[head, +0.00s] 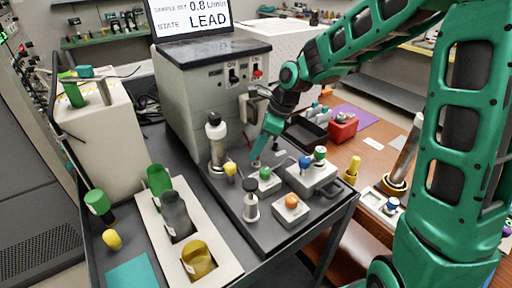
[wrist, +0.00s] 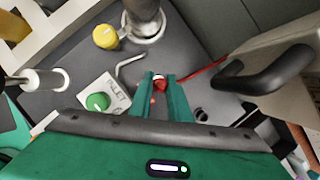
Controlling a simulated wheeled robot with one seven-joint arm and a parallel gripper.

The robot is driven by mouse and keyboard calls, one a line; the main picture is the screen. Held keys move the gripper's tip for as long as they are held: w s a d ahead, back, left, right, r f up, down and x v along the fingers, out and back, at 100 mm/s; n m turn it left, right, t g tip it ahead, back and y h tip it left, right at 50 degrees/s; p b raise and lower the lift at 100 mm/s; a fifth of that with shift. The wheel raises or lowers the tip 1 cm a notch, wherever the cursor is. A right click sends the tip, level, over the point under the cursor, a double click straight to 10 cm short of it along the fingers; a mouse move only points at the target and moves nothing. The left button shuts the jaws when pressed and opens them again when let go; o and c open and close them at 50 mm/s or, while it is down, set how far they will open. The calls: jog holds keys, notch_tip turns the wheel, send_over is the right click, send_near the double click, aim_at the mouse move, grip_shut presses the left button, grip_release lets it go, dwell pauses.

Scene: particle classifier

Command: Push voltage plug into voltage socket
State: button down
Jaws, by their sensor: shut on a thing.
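My gripper (head: 258,158) points down over the dark bench top, in front of the grey cabinet. In the wrist view my gripper's two green fingers (wrist: 161,88) are shut on a small red and white thing, which looks like the voltage plug (wrist: 160,82). A thin red cable (wrist: 205,69) runs from it toward the upper right. A small dark round opening (wrist: 202,115) in the bench top lies right of the fingers; it may be the voltage socket, but I cannot tell. The fingers hide the plug's lower end, and I cannot tell whether it touches anything.
A white block with a green knob (wrist: 97,101) sits left of the fingers, with a bent metal rod (wrist: 130,66) beside it. A yellow knob (wrist: 105,36) and an upright column (head: 216,145) stand close by. A thick black handle (wrist: 275,72) is at the right.

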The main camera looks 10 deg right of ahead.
jog(key=shift+f, duration=0.45)
jog(key=c, duration=1.6)
grip_release()
jog(key=v, duration=1)
jog(key=shift+d+r, duration=0.25)
jog(key=shift+r, duration=0.05)
jog(key=shift+s, duration=0.1)
